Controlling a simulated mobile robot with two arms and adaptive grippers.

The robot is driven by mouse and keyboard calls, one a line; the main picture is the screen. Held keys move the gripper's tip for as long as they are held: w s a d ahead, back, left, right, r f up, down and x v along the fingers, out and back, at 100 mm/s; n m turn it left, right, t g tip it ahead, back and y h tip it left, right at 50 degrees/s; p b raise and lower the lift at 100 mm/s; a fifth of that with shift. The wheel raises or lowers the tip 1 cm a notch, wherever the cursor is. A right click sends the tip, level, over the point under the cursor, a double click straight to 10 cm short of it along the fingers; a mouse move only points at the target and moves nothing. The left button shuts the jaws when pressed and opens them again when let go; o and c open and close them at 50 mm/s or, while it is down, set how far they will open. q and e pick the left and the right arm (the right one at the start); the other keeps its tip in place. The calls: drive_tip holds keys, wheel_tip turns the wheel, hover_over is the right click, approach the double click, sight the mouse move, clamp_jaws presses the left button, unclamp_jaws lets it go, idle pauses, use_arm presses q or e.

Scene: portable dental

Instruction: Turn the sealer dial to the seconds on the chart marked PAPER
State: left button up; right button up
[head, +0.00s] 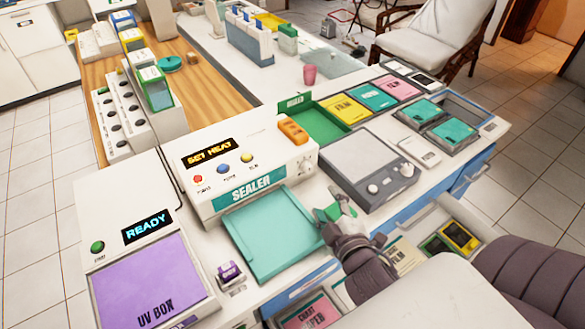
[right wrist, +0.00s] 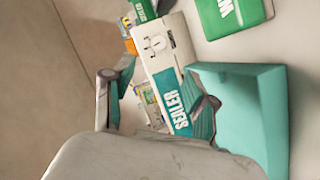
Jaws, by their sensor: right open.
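The white sealer (head: 235,168) stands at the centre of the counter in the head view. Its display (head: 209,152) reads SET HEAT. In the right wrist view, a round white dial (right wrist: 157,43) with dark marks shows on the sealer; its setting is too small to read. My right gripper (head: 338,207) is open, in front of the sealer's right part and beside the teal tray, apart from the dial. My left gripper is out of view.
The teal tray (head: 268,240) lies in front of the sealer. A grey scale (head: 365,160) with white knobs stands right of it. A purple-lidded UV box (head: 150,285) stands left. A small purple item (head: 230,272) lies between. An orange block (head: 292,130) tops the sealer.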

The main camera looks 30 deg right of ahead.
sight(310, 170)
drive_tip(key=p+x, duration=0.2)
drive_tip(key=x, duration=1.1)
drive_tip(key=shift+w+f, duration=0.1)
clamp_jaws()
drive_tip(key=shift+r+p, duration=0.2)
drive_tip(key=shift+p, duration=0.6)
drive_tip(key=m+y+p, duration=0.1)
drive_tip(key=m+p, duration=0.1)
drive_tip(key=p, duration=0.1)
drive_tip(key=m+g+y+p, duration=0.1)
drive_tip(key=p, duration=0.2)
drive_tip(key=shift+d+r+m, duration=0.2)
drive_tip(key=shift+m, duration=0.2)
drive_tip(key=shift+f+m+y+p, duration=0.1)
drive_tip(key=shift+m+y+p, duration=0.65)
drive_tip(key=shift+p, duration=0.3)
drive_tip(key=shift+d+f+m+g+y+p, duration=0.15)
drive_tip(key=shift+m+g+y+p, duration=0.15)
drive_tip(key=shift+m+y+p, duration=0.55)
drive_tip(key=shift+m+b, duration=0.3)
drive_tip(key=shift+b, duration=0.05)
